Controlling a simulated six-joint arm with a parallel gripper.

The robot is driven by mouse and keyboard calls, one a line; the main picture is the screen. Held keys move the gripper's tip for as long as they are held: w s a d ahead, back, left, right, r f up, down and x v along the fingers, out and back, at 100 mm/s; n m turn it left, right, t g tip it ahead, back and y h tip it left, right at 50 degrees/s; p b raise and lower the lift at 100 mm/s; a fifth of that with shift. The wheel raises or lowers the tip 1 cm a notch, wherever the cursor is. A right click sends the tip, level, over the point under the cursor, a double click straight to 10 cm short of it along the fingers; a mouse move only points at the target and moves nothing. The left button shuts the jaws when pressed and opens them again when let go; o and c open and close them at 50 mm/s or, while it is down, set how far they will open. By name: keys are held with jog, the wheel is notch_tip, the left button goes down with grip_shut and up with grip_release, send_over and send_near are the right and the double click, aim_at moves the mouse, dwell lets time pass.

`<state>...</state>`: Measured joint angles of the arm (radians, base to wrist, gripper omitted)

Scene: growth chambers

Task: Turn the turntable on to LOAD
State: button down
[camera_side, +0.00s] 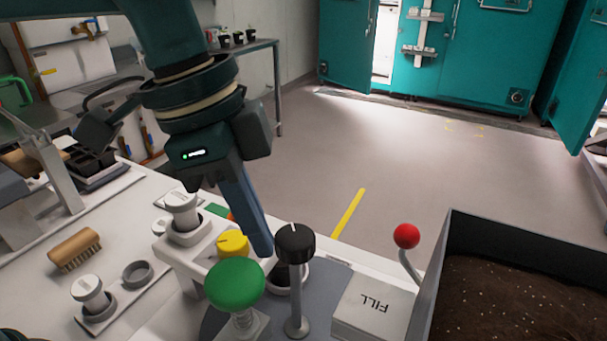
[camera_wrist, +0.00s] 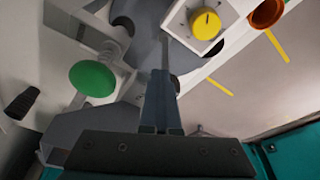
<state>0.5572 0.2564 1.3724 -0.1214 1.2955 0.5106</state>
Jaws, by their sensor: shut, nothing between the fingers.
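A grey disc, which looks like the turntable (camera_side: 335,278), lies low on the white bench in the side view. In the wrist view its grey face (camera_wrist: 148,12) shows dark round openings. My gripper (camera_side: 262,250) is shut and empty, pointing down between the yellow knob (camera_side: 233,243) and the black-topped post (camera_side: 295,243). In the wrist view my gripper's fingers (camera_wrist: 163,75) reach over the disc, with the yellow knob (camera_wrist: 205,24) to their upper right. Whether the fingers touch anything is unclear. I see no readable LOAD mark.
A green mushroom button (camera_side: 235,284) stands in front of my gripper. A white box marked FILL (camera_side: 373,308), a red-ball lever (camera_side: 406,236) and a dark soil bin (camera_side: 447,262) are to the right. A brush (camera_side: 75,249) and white knob (camera_side: 88,289) lie left.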

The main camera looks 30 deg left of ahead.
jog(key=shift+w+a, duration=0.3)
jog(key=shift+w, duration=0.1)
jog(key=shift+w+a, duration=0.15)
jog(key=shift+w, duration=0.3)
jog(key=shift+a, duration=0.1)
jog(key=d+v, duration=0.1)
jog(key=v, duration=0.4)
jog(key=shift+w+a+r, duration=0.15)
jog(key=shift+a+r, duration=0.2)
jog(key=shift+r, duration=0.2)
